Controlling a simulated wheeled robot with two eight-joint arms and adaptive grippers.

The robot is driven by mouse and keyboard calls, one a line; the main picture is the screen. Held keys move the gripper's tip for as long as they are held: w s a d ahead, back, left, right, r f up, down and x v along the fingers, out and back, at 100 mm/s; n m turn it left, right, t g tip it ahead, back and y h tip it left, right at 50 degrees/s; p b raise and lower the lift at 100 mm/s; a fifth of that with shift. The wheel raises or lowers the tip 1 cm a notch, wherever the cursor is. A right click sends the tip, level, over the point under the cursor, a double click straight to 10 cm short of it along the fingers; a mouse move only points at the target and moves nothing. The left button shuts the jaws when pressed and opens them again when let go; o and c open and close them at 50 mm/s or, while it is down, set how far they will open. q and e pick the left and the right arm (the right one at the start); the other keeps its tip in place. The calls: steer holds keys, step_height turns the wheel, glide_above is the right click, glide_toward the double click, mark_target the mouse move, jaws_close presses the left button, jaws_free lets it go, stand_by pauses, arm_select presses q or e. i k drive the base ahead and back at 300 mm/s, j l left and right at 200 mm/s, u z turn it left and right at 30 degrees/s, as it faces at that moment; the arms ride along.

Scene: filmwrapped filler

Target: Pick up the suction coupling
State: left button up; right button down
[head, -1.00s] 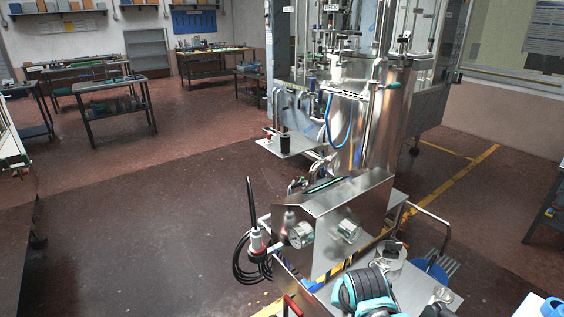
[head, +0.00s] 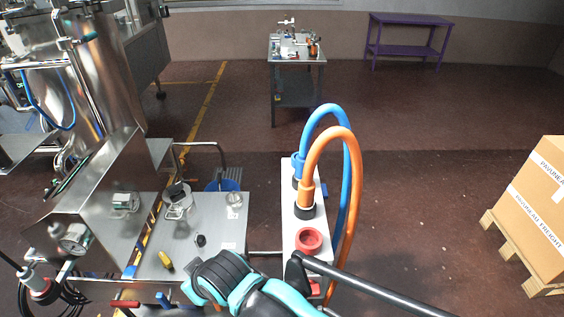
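No label marks the suction coupling, so I cannot tell for certain which part it is. In the head view a white panel (head: 290,226) carries hose fittings. An orange hose (head: 346,150) ends in an orange fitting with a black collar (head: 305,211). A blue hose (head: 322,110) loops behind it, its end partly hidden. A red round coupling (head: 308,240) with an open centre sits nearer on the panel, with no hose on it. A teal and black part of my own arm shows at the bottom centre. No fingertips of either gripper can be made out.
A steel machine (head: 100,160) stands left. Its steel tabletop (head: 215,215) holds a gauge, clamps and a yellow-handled piece (head: 166,261). A black bar (head: 375,285) runs to the lower right. Boxes on a pallet (head: 520,270) stand right.

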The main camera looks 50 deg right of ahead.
mark_target(300, 161)
steer(key=z, duration=2)
steer(key=l, duration=0.25)
steer(key=i+l+z, duration=0.1)
steer(key=l, duration=0.25)
steer(key=i+l, duration=0.15)
steer(key=l, duration=0.2)
steer(key=i+l+z, duration=0.15)
steer(key=l, duration=0.2)
